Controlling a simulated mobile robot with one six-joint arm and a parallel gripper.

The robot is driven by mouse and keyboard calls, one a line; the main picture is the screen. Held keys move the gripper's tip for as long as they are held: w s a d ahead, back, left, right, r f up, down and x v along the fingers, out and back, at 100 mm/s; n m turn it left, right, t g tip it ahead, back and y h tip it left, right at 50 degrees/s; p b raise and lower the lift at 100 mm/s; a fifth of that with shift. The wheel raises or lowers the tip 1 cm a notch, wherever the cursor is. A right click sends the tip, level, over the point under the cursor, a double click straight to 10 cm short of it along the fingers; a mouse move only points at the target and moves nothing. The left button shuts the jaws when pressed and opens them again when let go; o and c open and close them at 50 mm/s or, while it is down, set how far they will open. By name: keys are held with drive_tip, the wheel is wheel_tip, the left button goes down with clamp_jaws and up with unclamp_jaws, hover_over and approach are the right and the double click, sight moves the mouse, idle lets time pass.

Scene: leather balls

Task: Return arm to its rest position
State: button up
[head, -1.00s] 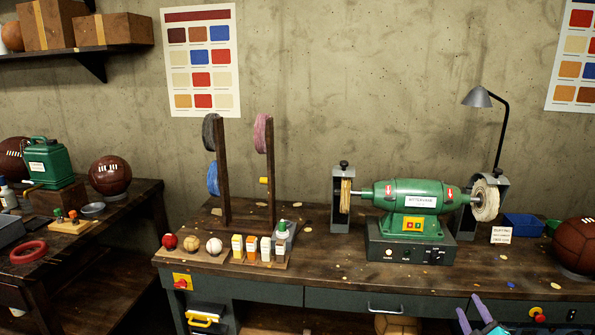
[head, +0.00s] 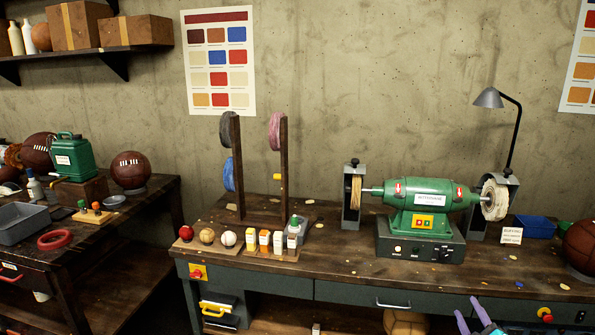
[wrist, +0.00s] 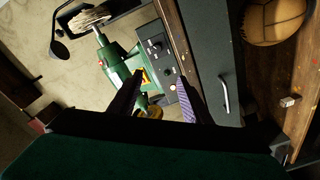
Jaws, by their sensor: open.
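My gripper (head: 470,315) shows at the bottom right edge of the head view, with only its purplish finger ends in sight. In the wrist view its two dark fingers (wrist: 157,100) stand apart with nothing between them. The green buffing machine (head: 425,205) sits on the workbench beyond the gripper. It also shows in the wrist view (wrist: 108,60), tilted, behind the fingers. The rest of my arm is out of the head view.
The workbench (head: 340,270) has a drawer front below its edge. A tan ball (wrist: 272,20) lies low down. Three small balls (head: 207,236) and several small bottles stand on the bench's left. A lamp (head: 488,98) rises behind the machine. A brown ball (head: 581,245) is at the right.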

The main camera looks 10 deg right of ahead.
drive_tip(key=w+a+f+n+y, duration=0.1)
drive_tip(key=w+a+f+y, duration=0.35)
drive_tip(key=a, duration=0.65)
drive_tip(key=w+a+f+y, duration=0.1)
drive_tip(key=w+a+f, duration=0.5)
drive_tip(key=a, duration=0.5)
drive_tip(key=a+f+m+g+h, duration=0.15)
drive_tip(key=a+f+g, duration=0.25)
drive_tip(key=a+f, duration=0.8)
drive_tip(key=s+a+f+m+g, duration=0.2)
drive_tip(key=s+a+f+g, duration=0.25)
drive_tip(key=s+f, duration=0.35)
drive_tip(key=s+a+f+m+g, duration=0.3)
drive_tip(key=s+a+f+g, duration=0.15)
drive_tip(key=s+f, duration=0.4)
drive_tip(key=s+a+m+g+y, duration=0.1)
drive_tip(key=s+a+g, duration=0.3)
drive_tip(key=s+g, duration=0.5)
drive_tip(key=s+m, duration=0.1)
drive_tip(key=s, duration=1)
drive_tip(key=shift+a+f+m+g+y, duration=0.15)
drive_tip(key=shift+m+g+y, duration=0.15)
drive_tip(key=shift+m+g, duration=0.1)
